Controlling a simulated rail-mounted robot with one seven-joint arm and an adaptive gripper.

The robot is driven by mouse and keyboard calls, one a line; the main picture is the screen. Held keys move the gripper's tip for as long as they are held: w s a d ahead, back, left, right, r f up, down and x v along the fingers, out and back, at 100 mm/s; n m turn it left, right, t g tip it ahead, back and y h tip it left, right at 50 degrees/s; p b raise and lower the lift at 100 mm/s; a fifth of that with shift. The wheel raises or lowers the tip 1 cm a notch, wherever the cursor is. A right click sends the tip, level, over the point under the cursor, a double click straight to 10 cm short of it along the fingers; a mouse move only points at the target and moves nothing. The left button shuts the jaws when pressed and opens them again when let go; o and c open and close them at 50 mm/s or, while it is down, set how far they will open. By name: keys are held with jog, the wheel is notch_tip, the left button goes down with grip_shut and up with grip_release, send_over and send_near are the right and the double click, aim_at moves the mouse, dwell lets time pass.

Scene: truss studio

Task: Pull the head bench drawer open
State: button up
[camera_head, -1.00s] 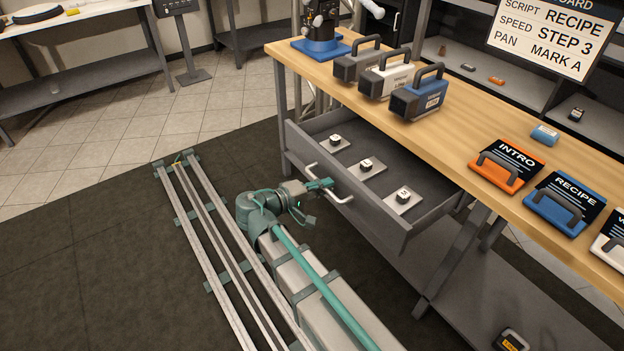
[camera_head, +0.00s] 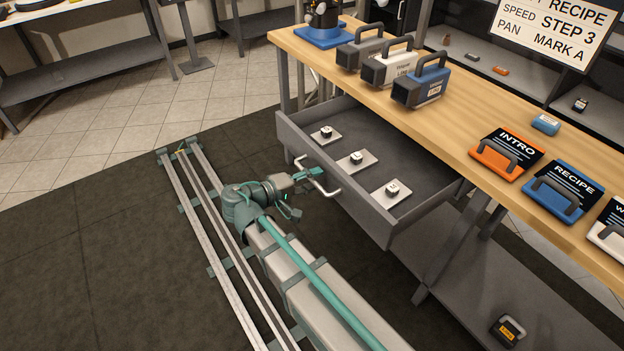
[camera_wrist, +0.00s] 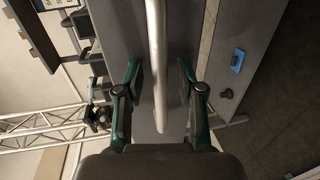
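The head bench drawer (camera_head: 350,196) is a grey drawer under the wooden bench top, standing well out of the bench. Its pale bar handle (camera_head: 327,190) crosses the drawer front. My gripper (camera_head: 312,176) is at the handle in the head view. In the wrist view, the handle bar (camera_wrist: 156,60) runs between the two green fingers of my gripper (camera_wrist: 160,80). A gap shows on both sides of the bar, so the fingers look open around it. Exact contact is hard to see.
Three plates with small blocks (camera_head: 356,158) lie in the drawer. Cases (camera_head: 420,87) and labelled boards (camera_head: 507,152) stand on the bench top (camera_head: 470,110). The floor rails (camera_head: 215,235) run left of my arm. Dark floor (camera_head: 80,250) left of the rails is clear.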

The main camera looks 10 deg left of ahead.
jog(key=v, duration=1.2)
dwell(0.5)
